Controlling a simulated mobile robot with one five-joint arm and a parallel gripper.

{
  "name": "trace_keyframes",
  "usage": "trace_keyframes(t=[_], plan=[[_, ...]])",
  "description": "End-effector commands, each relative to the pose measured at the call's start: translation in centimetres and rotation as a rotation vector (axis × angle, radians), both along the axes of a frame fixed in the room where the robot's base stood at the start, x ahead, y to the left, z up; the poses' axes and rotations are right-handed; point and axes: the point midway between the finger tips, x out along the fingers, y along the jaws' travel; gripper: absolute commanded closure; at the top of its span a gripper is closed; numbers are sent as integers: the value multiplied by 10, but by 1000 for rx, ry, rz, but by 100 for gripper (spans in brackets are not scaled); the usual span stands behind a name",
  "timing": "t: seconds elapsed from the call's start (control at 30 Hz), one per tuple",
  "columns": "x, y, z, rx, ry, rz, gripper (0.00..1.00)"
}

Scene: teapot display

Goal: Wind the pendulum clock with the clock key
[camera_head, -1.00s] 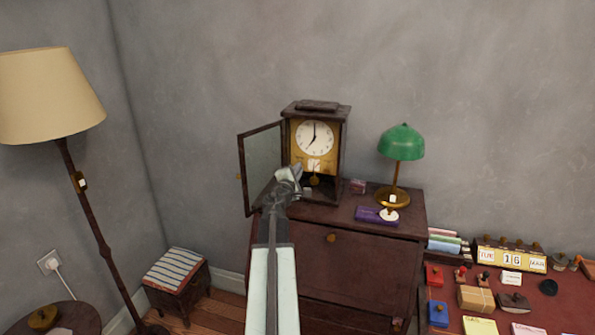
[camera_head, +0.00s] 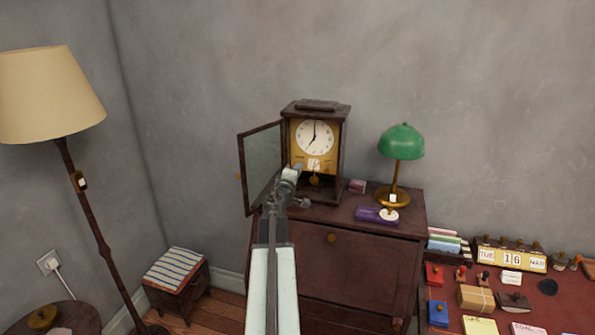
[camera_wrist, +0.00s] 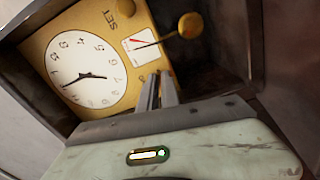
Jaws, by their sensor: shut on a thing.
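The pendulum clock (camera_head: 316,135) stands on the dark cabinet, its glass door (camera_head: 262,165) swung open to the left. In the wrist view its white dial (camera_wrist: 85,70), a small gauge (camera_wrist: 140,47) with a red mark and the round brass pendulum bob (camera_wrist: 190,25) show on or before the gold plate. My gripper (camera_head: 298,168) is in front of the clock's open lower part. In the wrist view its narrow jaws (camera_wrist: 158,92) are closed, pointing at the gold plate beside the dial. The clock key between them is almost wholly hidden; I cannot tell whether it touches the plate.
The cabinet (camera_head: 355,255) also bears a green lamp (camera_head: 401,143), a small box (camera_head: 357,186) and a purple item (camera_head: 373,216) right of the clock. The open door bounds the left side. A crowded red desk (camera_head: 560,290) lies right; a floor lamp (camera_head: 52,95) stands left.

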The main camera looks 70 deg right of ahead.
Motion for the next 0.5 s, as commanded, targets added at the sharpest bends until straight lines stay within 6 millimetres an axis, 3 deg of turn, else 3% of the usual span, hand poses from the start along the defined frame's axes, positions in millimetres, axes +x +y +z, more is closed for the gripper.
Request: trace_keyframes(t=[0.37, 0.4, 0.43, 0.5], plan=[[0, 0, 0, 0, -3, -1, 100], [0, 0, 0, 0, -3, 0, 82], [1, 0, 0, 0, -3, 0, 74], [1, 0, 0, 0, -2, 1, 73]])
